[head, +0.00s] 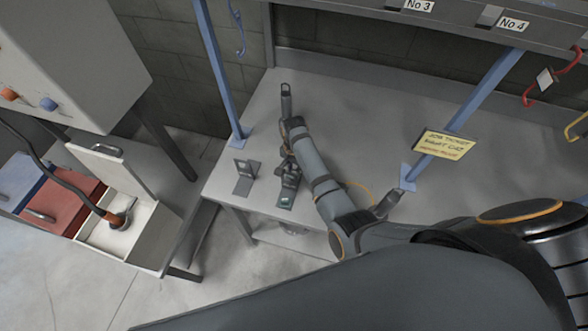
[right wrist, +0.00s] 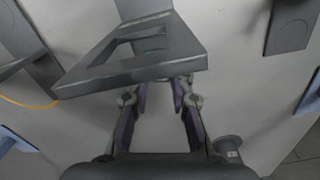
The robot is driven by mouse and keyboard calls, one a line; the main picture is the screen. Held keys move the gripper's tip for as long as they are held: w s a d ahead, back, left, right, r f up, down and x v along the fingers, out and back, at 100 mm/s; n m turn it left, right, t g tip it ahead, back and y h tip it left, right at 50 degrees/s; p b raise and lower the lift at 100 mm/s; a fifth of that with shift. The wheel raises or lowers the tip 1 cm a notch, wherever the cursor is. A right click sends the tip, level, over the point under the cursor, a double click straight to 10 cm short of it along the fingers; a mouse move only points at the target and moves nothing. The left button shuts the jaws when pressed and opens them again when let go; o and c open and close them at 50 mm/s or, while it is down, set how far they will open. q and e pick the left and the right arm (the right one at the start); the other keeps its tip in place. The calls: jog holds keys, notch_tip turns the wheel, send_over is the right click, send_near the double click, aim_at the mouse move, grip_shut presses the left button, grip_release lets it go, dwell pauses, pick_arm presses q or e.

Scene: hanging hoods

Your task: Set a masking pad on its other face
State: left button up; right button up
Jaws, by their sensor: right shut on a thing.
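A dark grey piece with a triangular opening (right wrist: 190,50) fills the upper middle of the right wrist view; I take it to be the masking pad. My right gripper (right wrist: 160,82) is shut on its near edge, with a purple-padded finger on each side. In the head view my right arm reaches over the grey bench, and the right gripper (head: 290,168) is partly hidden by its own links. A dark flat part with a small greenish patch (head: 286,200) shows just below it; I cannot tell whether it touches the bench. My left gripper is not in view.
Another dark part (head: 287,98) lies behind. Blue posts (head: 222,75) and a yellow job ticket (head: 446,144) border the space. An open pale box (head: 150,232) stands at left.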

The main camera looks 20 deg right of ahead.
jog(key=shift+f, duration=0.15)
jog(key=o, duration=1)
notch_tip(320, 180, up, 8)
jog(key=shift+f, duration=0.25)
